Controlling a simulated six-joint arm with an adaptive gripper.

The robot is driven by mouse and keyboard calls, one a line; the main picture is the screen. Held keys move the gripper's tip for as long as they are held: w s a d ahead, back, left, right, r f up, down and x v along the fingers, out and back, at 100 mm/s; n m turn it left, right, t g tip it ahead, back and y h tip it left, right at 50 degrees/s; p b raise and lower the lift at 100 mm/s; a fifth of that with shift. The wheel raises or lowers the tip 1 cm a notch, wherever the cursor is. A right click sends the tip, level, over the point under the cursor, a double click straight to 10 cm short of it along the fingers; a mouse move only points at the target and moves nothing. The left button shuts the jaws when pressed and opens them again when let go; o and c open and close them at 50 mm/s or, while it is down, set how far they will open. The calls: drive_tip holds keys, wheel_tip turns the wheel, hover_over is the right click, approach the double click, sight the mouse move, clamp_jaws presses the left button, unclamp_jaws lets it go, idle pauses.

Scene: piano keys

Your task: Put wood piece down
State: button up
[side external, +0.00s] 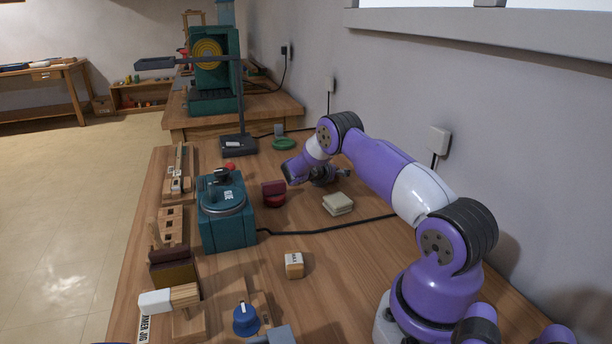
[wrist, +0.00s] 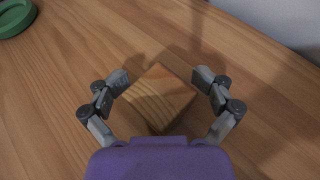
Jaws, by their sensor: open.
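The wood piece (wrist: 162,98) is a light brown square block with visible grain. In the wrist view it sits at the middle, turned cornerwise, and appears to rest on the wooden bench top (wrist: 60,85). My gripper (wrist: 162,79) is open, with one finger on the left of the block and one on the right. Gaps show between both fingertips and the block. In the side view my gripper (side external: 334,175) is low over the bench near the wall. I cannot make out the wood piece in that view.
A green round dish (side external: 284,143) lies behind my gripper. A black cable (side external: 330,228) crosses the bench. The wall (side external: 390,90) borders the right.

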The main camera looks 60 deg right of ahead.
drive_tip(key=shift+a+r, duration=0.15)
drive_tip(key=shift+r, duration=0.05)
drive_tip(key=v, duration=1.1)
drive_tip(key=shift+a+r, duration=0.1)
drive_tip(key=shift+a, duration=0.25)
drive_tip(key=a+r+m+t+y, duration=0.25)
drive_tip(key=a+r+m, duration=0.2)
drive_tip(key=a, duration=0.25)
drive_tip(key=a+r+m+t+y, duration=0.1)
drive_tip(key=a+r+m+y, duration=0.3)
drive_tip(key=a+m, duration=0.2)
drive_tip(key=s+a+r+m+t+y, duration=0.1)
drive_tip(key=s+a+r+m+y, duration=0.1)
drive_tip(key=s+a, duration=0.3)
drive_tip(key=s+a+r+m+t+y, duration=0.1)
drive_tip(key=s+a+m+y, duration=0.4)
drive_tip(key=a, duration=0.7)
drive_tip(key=shift+s+a+r, duration=0.35)
drive_tip(key=shift+s+r, duration=0.1)
drive_tip(key=shift+s, duration=0.2)
